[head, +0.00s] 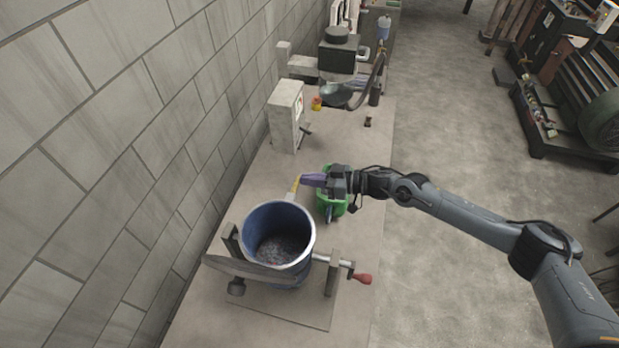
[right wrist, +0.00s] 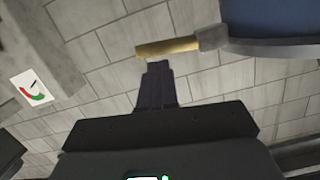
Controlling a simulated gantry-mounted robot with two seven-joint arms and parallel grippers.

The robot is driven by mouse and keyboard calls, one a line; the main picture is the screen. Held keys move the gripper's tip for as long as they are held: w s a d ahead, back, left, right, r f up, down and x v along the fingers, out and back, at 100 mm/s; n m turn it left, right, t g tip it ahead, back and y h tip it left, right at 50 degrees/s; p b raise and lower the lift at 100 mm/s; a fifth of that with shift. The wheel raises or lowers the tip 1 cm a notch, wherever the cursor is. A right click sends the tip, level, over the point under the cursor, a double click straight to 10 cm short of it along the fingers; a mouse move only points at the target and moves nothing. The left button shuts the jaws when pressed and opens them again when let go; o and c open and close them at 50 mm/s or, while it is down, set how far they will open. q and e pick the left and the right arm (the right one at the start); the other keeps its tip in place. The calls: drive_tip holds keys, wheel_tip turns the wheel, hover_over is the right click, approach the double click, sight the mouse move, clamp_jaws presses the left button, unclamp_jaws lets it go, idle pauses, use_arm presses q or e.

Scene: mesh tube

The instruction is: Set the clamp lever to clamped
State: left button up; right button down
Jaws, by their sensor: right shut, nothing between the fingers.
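A yellow-handled lever (head: 294,186) sticks up from a grey fitting at the far rim of the blue tub (head: 251,222). I take it for the clamp lever, though no label shows. In the right wrist view the yellow handle (right wrist: 168,48) lies sideways, its grey socket meeting the blue tub (right wrist: 275,20). My right gripper (head: 304,180) is shut and empty, its purple-looking fingers pointing left close to the handle. In the right wrist view the shut fingertips (right wrist: 158,66) are just below the handle; I cannot tell whether they touch. My left gripper is not in view.
A red-handled crank (head: 361,278) juts out at the tub stand's right. A green object (head: 330,206) sits under my right wrist. A pale box (head: 286,115) with a gauge stands behind, by the block wall (head: 110,150). The bench's right side near the back is mostly clear.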

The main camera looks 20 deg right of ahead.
drive_tip(key=shift+w+a+f, duration=0.1)
drive_tip(key=shift+a+f, duration=0.05)
drive_tip(key=shift+f, duration=0.15)
idle(0.4)
drive_tip(key=shift+f+m, duration=0.35)
drive_tip(key=shift+m, duration=0.25)
